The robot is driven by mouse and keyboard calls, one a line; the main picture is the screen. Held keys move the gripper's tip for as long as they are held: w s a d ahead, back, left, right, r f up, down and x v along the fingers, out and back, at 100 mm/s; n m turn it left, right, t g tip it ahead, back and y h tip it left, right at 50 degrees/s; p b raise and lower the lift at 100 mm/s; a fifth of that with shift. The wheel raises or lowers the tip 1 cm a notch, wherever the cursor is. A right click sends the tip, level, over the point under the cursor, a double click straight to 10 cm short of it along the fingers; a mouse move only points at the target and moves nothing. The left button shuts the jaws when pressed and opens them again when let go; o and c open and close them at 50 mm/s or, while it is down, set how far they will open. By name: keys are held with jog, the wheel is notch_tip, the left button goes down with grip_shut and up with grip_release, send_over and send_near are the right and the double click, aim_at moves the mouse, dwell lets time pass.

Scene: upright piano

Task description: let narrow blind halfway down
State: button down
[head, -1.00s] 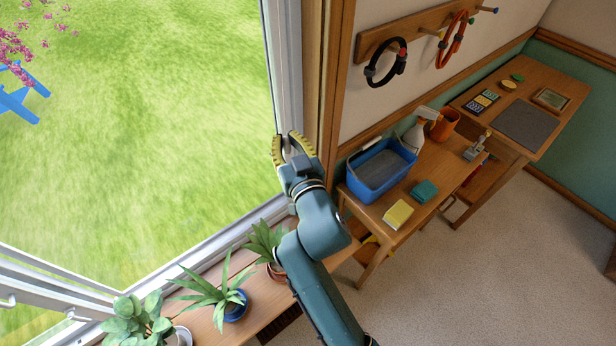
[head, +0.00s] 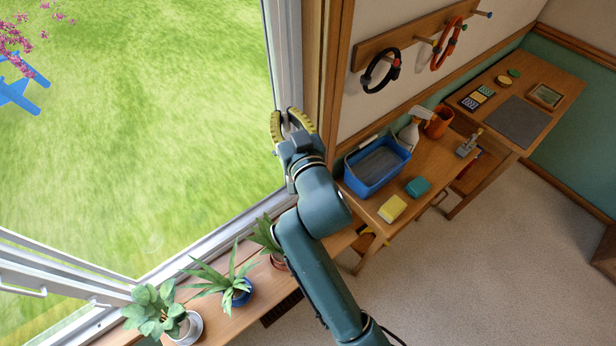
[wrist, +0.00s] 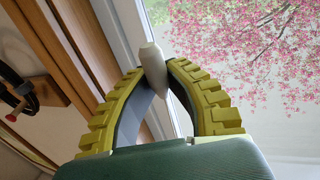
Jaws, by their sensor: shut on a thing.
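My gripper (head: 293,114) is in front of the right side of the window, beside the white window frame (head: 285,60). In the wrist view its yellow ridged fingers (wrist: 160,68) are shut on a pale, tapered pull (wrist: 152,68). The pull points down between the fingertips and is barely visible in the head view. No blind fabric can be made out in either view, and no cord can be clearly seen above the pull.
Wooden trim (head: 327,70) stands close to the right of my gripper. Potted plants (head: 236,292) line the sill below. A low table with a blue tub (head: 377,165) and a spray bottle (head: 410,130) is to the right. Black (head: 381,72) and orange hoops hang on wall pegs.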

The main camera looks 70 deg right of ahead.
jog(key=shift+f, duration=0.15)
notch_tip(320, 180, up, 3)
jog(key=shift+f+p, duration=0.1)
jog(key=shift+p, duration=1)
jog(key=s+d+p, duration=0.1)
jog(key=d+p, duration=0.1)
jog(key=d, duration=0.1)
jog(key=s+d+p, duration=0.1)
jog(key=shift+s+d+f, duration=0.1)
jog(key=shift+s+d, duration=0.1)
jog(key=shift+s, duration=0.1)
jog(key=c, duration=1)
grip_release()
jog(key=shift+a, duration=0.1)
